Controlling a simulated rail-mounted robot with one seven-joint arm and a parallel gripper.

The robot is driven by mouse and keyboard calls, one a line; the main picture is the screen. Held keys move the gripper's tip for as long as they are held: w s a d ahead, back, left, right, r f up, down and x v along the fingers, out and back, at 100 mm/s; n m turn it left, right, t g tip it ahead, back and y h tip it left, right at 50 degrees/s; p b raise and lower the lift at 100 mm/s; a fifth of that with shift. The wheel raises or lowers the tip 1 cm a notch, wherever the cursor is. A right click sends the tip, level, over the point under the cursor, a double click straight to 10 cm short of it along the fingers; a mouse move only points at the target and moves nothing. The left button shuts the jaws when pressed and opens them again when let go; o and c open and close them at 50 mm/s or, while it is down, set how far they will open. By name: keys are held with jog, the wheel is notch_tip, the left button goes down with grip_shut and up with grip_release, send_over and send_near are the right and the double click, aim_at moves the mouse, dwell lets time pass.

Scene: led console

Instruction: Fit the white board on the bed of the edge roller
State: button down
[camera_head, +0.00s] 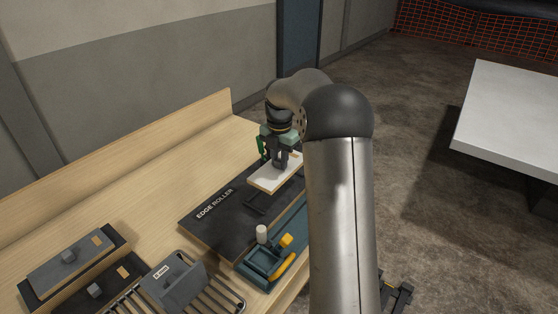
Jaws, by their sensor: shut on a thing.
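The white board (265,183) is held by my gripper (282,166), which is shut on it from above. The board looks roughly level and is over the far right part of the edge roller's dark plate. I cannot tell how high it is above the plate. The edge roller (208,226) is a dark plate with its name in white letters, lying on the wooden bench. My arm hides part of its right side. A dark bar-like piece (256,206) shows on the plate just in front of the board.
A teal tray-like unit (255,273) with a white cylinder (262,233) and yellow parts stands at the bench's front edge. A slatted rack (222,294) with a grey block and dark panels (72,262) are at lower left. The bench (130,205) is clear behind the roller.

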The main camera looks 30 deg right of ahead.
notch_tip(320, 180, down, 6)
jog(key=b, duration=0.4)
jog(key=shift+b, duration=0.35)
jog(key=shift+f, duration=0.15)
jog(key=shift+f+b, duration=0.4)
jog(key=shift+f, duration=0.75)
dwell(1.7)
jog(key=c, duration=1.2)
grip_release()
jog(key=shift+o, duration=0.2)
jog(key=shift+r, duration=0.1)
notch_tip(320, 180, up, 17)
jog(key=shift+r, duration=0.15)
